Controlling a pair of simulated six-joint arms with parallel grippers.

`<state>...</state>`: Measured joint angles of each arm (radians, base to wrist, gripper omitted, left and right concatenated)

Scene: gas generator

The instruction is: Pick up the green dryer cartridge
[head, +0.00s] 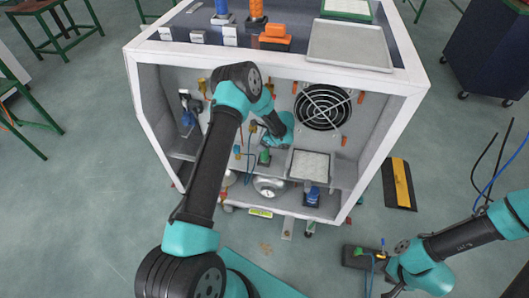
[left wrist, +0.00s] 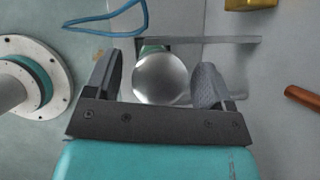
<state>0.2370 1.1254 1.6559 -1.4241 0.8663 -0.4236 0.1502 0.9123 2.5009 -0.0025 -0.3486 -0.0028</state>
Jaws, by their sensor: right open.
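A small green part (head: 264,157), likely the green dryer cartridge, stands on the shelf inside the white cabinet. My left arm reaches into the cabinet, and its gripper is close to this part, mostly hidden by the wrist in the head view. In the left wrist view, my left gripper (left wrist: 157,82) is open, its fingers on either side of a shiny round metal top (left wrist: 160,78). A green sliver shows at that top's far edge. Gaps show between the fingers and the metal. My right gripper (head: 390,288) is open at the lower right, outside the cabinet.
The white cabinet (head: 140,100) has a round fan (head: 322,106) in its back wall. A pale square filter (head: 310,165) and a blue part (head: 313,195) are right of the green part. A metal bar (left wrist: 225,41) lies beyond the fingers. A grey tray (head: 350,46) is on top.

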